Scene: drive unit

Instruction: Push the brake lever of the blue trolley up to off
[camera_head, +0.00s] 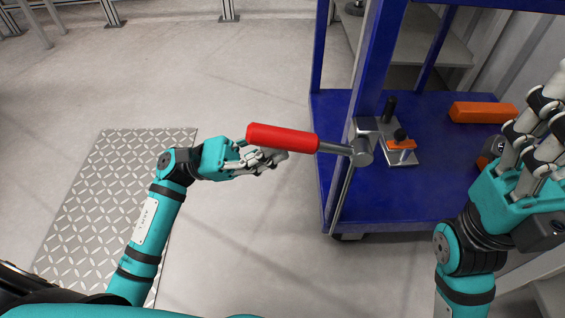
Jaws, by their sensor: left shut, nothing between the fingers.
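The blue trolley (392,205) stands at the right, its lower deck and posts in view. Its brake lever has a red handle (281,138) on a grey rod that runs to a round pivot (361,152) at the trolley's post. The lever points left, out from the trolley. My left gripper (277,158) is shut and empty, its fingers just under the red handle; I cannot tell whether they touch it. My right gripper (548,125) is at the right edge over the trolley side, its fingertips partly cut off by the frame.
On the deck are a metal clamp with an orange part (401,145) and an orange block (483,112). A ribbed metal plate (105,195) lies on the floor at left. The floor left of the trolley is otherwise clear.

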